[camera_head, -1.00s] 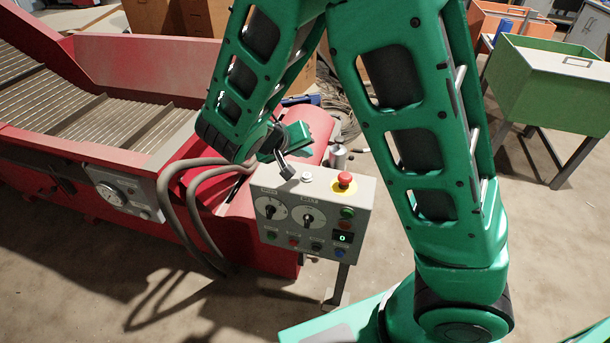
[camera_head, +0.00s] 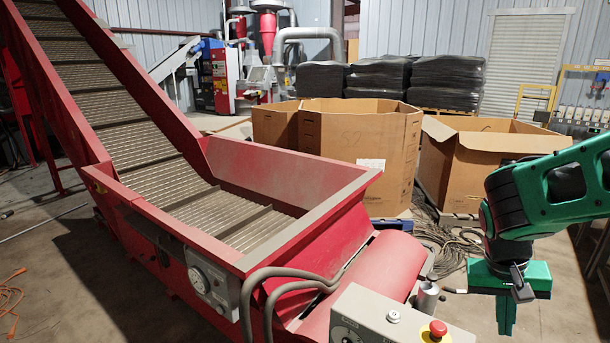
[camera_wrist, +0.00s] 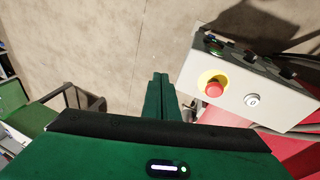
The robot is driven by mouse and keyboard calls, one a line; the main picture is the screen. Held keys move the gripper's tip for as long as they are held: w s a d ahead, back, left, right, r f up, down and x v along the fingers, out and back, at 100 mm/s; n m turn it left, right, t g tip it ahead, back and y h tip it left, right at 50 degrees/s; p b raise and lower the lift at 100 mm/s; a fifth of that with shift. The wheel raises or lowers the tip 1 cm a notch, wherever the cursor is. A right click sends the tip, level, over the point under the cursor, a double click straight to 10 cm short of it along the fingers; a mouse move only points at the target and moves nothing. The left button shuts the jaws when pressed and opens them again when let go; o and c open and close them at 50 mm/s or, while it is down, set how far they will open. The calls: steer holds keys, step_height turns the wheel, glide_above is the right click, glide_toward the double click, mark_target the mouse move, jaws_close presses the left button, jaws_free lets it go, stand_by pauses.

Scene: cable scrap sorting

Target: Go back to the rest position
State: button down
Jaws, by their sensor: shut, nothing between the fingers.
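My gripper (camera_head: 506,318) is at the right of the head view, pointing down, with its green fingers together and nothing held. It also shows in the wrist view (camera_wrist: 161,78), where the two fingers lie side by side above the concrete floor. The grey control box (camera_head: 372,315) with a red mushroom button (camera_head: 437,328) stands to the left of my gripper in the head view. In the wrist view the box (camera_wrist: 262,120) and its red button (camera_wrist: 214,88) are to the right of the fingers, apart from them.
A red conveyor (camera_head: 300,165) with a slatted belt fills the left and middle. Large cardboard boxes (camera_head: 365,140) stand behind it, with another open box (camera_head: 480,165) farther right. Cables lie on the floor beyond the conveyor. A green bin (camera_wrist: 14,104) shows at the wrist view's left.

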steer(key=s+d+r+m+y, duration=0.1)
steer(key=s+r+y, duration=0.2)
steer(key=s, duration=1.2)
steer(key=shift+d+r+y, duration=0.15)
steer(key=shift+r+y, duration=0.15)
steer(key=shift+r, duration=0.25)
